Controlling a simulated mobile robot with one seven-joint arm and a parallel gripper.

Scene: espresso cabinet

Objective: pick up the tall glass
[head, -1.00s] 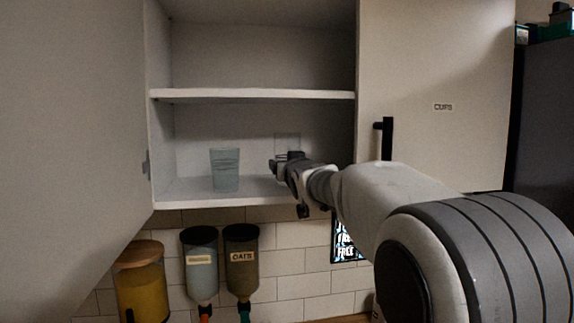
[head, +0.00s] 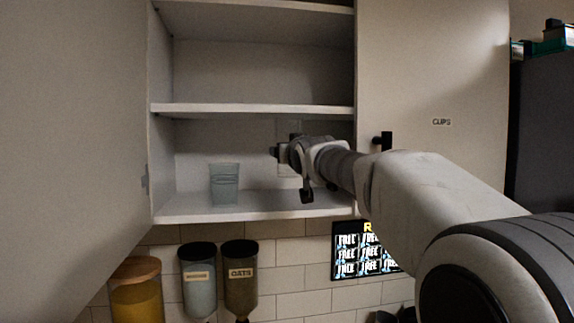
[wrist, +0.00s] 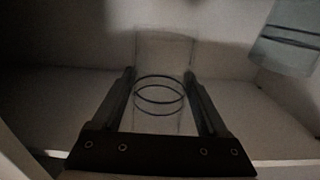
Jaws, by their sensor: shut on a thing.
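The tall glass is clear and faint. In the wrist view the tall glass (wrist: 165,52) stands between my two fingers, with dark rings showing low on it. In the head view the tall glass (head: 290,127) is partly hidden by my gripper (head: 283,153) and appears raised above the lower shelf. My gripper also shows in the wrist view (wrist: 160,78), with a finger on each side of the glass, shut on it. The glass looks about upright.
A shorter bluish glass (head: 224,184) stands on the lower shelf (head: 250,207), left of my gripper, and shows at the wrist view's upper right (wrist: 287,45). An upper shelf (head: 250,109) is overhead. Cabinet doors stand left (head: 70,130) and right (head: 440,80).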

